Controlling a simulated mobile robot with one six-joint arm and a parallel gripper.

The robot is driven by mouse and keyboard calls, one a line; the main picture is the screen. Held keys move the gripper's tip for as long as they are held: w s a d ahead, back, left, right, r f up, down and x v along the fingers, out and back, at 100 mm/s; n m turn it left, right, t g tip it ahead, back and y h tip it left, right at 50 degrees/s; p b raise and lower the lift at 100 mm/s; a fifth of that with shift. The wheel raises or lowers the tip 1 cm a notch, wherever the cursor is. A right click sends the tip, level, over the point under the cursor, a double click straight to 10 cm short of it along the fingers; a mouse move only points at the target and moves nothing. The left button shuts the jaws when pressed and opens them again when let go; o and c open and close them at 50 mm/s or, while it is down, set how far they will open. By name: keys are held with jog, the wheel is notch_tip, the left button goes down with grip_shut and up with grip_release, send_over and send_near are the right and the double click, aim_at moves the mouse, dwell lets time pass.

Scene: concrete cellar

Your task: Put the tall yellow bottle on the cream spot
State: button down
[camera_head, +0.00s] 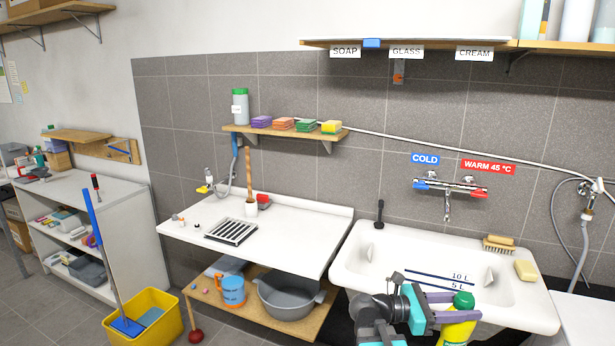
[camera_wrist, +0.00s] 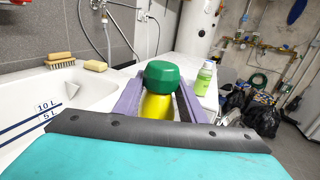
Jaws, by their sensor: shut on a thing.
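The tall yellow bottle (camera_head: 458,332) with a green cap is at the lower right of the head view, in front of the sink. My gripper (camera_head: 464,304) is shut on it, with a purple finger on each side just below the cap. In the wrist view the bottle (camera_wrist: 157,108) stands between the fingers, cap up, its lower part hidden by my gripper. The CREAM label (camera_head: 474,53) is on the front edge of the high wall shelf (camera_head: 440,44), right of the SOAP and GLASS labels. The shelf top above CREAM is barely visible from below.
Several bottles (camera_head: 577,20) stand at the shelf's right end. A blue object (camera_head: 372,43) is at its edge between SOAP and GLASS. Taps (camera_head: 448,187), a hose and the white sink (camera_head: 345,265) lie below. A green bottle (camera_wrist: 204,78) stands on a white surface.

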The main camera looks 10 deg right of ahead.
jog(key=w+a+f+n+t+y, duration=0.1)
jog(key=w+a+f+n+t, duration=0.1)
jog(key=a, duration=0.7)
jog(key=w+a+f+n+t+y, duration=0.1)
jog(key=w+a+f+n+t, duration=0.2)
jog(key=w+a+t, duration=0.3)
jog(key=w+a+f+n+t+y, duration=0.1)
jog(key=w+a+n+t, duration=0.3)
jog(key=a, duration=0.8)
jog(key=shift+w+a+f+t+y, duration=0.15)
jog(key=shift+a+f+t+y, duration=0.2)
jog(key=shift+f+t, duration=0.5)
